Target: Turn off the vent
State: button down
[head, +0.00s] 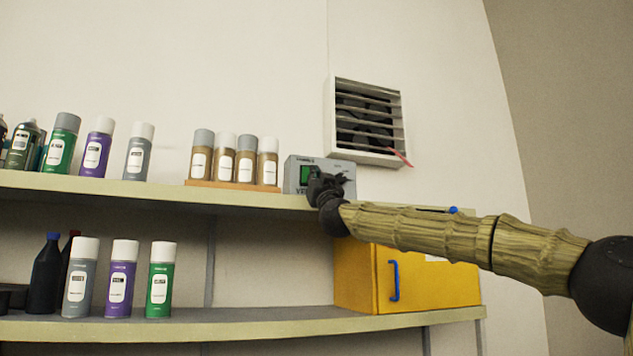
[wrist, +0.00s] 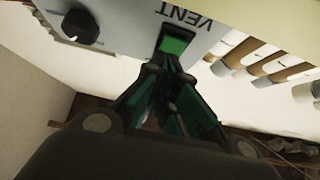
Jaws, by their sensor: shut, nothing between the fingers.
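The vent control box (head: 347,170) is a grey box on the upper shelf, partly hidden by my gripper in the head view. In the wrist view its grey face (wrist: 130,25) shows the word VENT upside down, a green switch (wrist: 176,42) and a black knob (wrist: 80,27). The vent (head: 368,120) is a slatted unit on the wall above the box, with a red ribbon (head: 402,158) at its lower right. My gripper (wrist: 165,72) is shut and empty, its fingertips right at the edge of the green switch. I cannot tell whether they touch it.
Several spray cans (head: 236,160) stand on a wooden tray just left of the box, and more cans stand farther left. The upper shelf (head: 130,190) runs below them. A yellow cabinet (head: 350,279) with a blue handle sits on the lower shelf (head: 230,324), below my arm.

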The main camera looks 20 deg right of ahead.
jog(key=f+b+v, duration=0.1)
jog(key=b+v, duration=0.3)
jog(key=v, duration=0.7)
jog(key=shift+f+b, duration=0.15)
jog(key=shift+b, duration=0.25)
